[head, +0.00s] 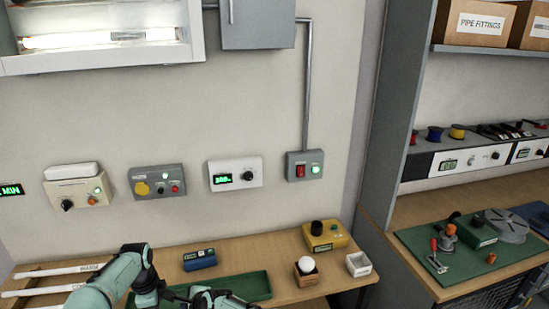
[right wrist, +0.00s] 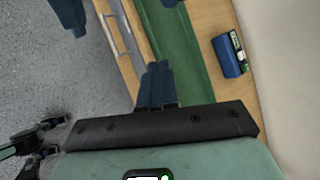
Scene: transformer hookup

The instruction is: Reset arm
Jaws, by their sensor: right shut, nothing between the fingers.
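My right gripper (right wrist: 155,85) shows in the right wrist view with its dark blue fingers together and nothing between them. It is over the wooden bench near the long green tray (right wrist: 182,50). The tray also shows in the head view (head: 252,285), partly hidden by my teal arm links at the bottom edge. The right gripper's fingers cannot be made out in the head view.
A blue meter (head: 200,260) lies behind the tray; it also shows in the right wrist view (right wrist: 230,55). A yellow box (head: 325,237), a wooden holder with a white ball (head: 307,265) and a white bin (head: 359,264) stand to the right. Control boxes line the wall.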

